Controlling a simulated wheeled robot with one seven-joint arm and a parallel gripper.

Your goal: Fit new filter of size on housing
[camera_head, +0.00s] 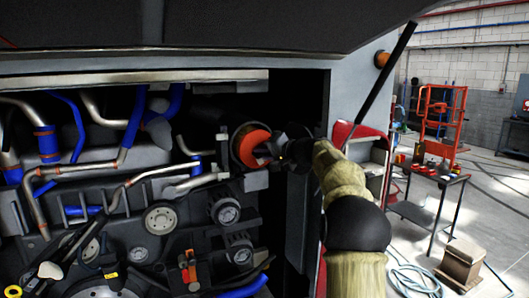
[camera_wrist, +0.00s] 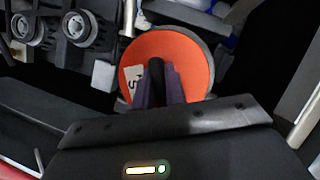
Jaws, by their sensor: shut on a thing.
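The filter is an orange round piece (camera_head: 253,148) at the engine bay's right side, in front of a pale round rim that looks like the housing (camera_head: 238,133). In the wrist view the orange filter (camera_wrist: 190,58) shows its round face, with a white label bearing a mark like an S. A grey rim (camera_wrist: 205,22) shows behind it. My gripper (camera_head: 268,152) is shut on the filter, its dark fingers (camera_wrist: 160,85) over the middle of its face. The filter lies against or very close to the rim; I cannot tell whether it is seated.
Engine pipes, blue hoses and pulleys (camera_head: 160,218) fill the bay to the left. The raised hood (camera_head: 200,25) hangs above.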

